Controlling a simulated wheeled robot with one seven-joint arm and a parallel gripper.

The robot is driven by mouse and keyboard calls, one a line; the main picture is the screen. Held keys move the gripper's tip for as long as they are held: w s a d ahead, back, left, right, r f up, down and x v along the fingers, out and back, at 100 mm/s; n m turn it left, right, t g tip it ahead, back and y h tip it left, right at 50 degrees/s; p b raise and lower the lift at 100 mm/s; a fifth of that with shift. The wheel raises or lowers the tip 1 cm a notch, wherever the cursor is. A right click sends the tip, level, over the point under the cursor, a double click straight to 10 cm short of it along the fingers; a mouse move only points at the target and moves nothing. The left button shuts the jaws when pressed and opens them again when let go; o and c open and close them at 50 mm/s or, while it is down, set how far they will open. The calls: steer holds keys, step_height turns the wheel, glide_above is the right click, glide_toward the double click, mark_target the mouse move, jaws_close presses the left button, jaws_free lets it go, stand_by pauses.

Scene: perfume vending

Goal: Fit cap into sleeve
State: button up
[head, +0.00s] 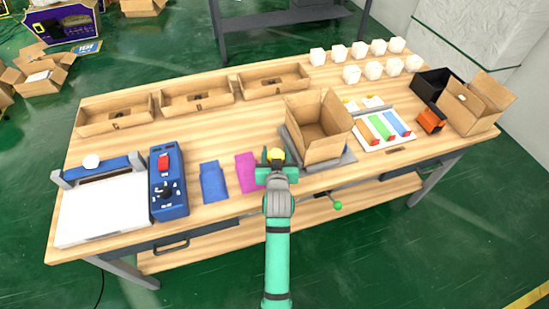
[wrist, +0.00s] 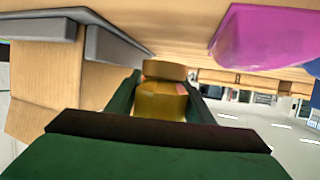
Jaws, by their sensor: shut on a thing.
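My gripper (head: 276,168) is shut on a small yellow-gold piece, which I take to be the cap (head: 275,154), above the table's front edge. In the wrist view the cap (wrist: 160,101) sits between the two fingers of my gripper (wrist: 163,96), with a tan-brown end facing away. A flat magenta sleeve (head: 245,172) lies just left of my gripper; it also shows in the wrist view (wrist: 262,38) at upper right, apart from the cap. A flat blue sleeve (head: 213,182) lies further left. I cannot see inside either sleeve.
A blue control box (head: 168,185) and white-topped sealer (head: 100,210) are left. Cardboard trays (head: 195,98) line the back; a coloured-strip tray (head: 384,131) is right.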

steer(key=shift+w+f, duration=0.25)
steer(key=shift+f, duration=0.05)
step_height(320, 180, down, 2)
steer(key=shift+w+f, duration=0.1)
steer(key=shift+f, duration=0.1)
steer(key=shift+d+f, duration=0.15)
steer(key=shift+f, duration=0.2)
steer(key=shift+a, duration=0.45)
steer(key=o, duration=1.1)
steer(key=shift+d+f, duration=0.1)
steer(key=shift+d, duration=0.05)
steer(key=shift+c, duration=0.2)
steer(key=shift+s, duration=0.2)
